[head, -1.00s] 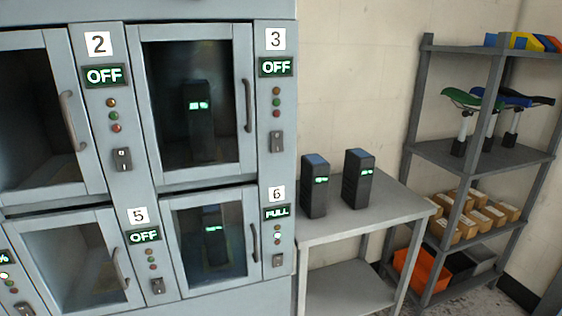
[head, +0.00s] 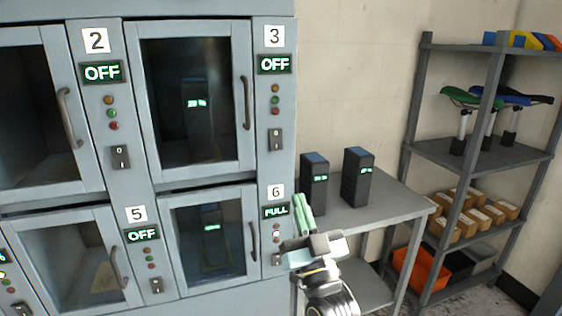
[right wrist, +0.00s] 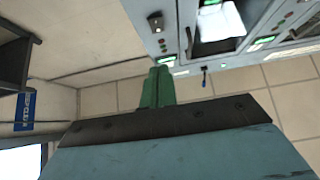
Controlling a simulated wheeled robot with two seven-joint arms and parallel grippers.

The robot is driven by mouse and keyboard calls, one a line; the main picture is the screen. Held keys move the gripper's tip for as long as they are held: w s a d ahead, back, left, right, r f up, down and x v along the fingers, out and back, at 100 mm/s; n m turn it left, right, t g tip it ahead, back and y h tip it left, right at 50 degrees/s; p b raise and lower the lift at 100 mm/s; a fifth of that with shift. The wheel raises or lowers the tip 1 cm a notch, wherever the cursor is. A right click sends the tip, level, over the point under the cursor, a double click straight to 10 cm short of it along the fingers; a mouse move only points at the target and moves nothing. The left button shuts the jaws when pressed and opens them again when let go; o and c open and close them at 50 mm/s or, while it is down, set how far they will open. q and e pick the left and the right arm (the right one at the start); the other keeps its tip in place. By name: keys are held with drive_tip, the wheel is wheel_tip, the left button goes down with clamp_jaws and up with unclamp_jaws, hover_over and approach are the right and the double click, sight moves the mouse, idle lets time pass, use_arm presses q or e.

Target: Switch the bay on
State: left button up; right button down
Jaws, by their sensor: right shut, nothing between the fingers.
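The grey charging cabinet has several numbered bays with glass doors. Bay 3 (head: 196,100) is closed, holds a dark battery with a lit green display, and its sign (head: 275,64) reads OFF. Its rocker switch (head: 275,139) sits on the panel to the right of the door. Bays 2 (head: 102,73) and 5 (head: 142,235) also read OFF, and their interiors look empty. Bay 6 (head: 275,211) reads FULL and has a battery inside. My right gripper (head: 302,214) is shut and empty, its green fingers pointing up in front of the cabinet's right edge. My left gripper is not in view.
A grey table (head: 385,215) right of the cabinet bears two dark batteries (head: 314,184), (head: 358,177), close behind my right gripper. A shelf unit (head: 480,150) with saddles, cardboard boxes and bins stands farther right. Bare wall lies between.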

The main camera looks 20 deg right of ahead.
sight(277, 143)
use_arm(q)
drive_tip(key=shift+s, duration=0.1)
use_arm(e)
drive_tip(key=shift+w, duration=0.1)
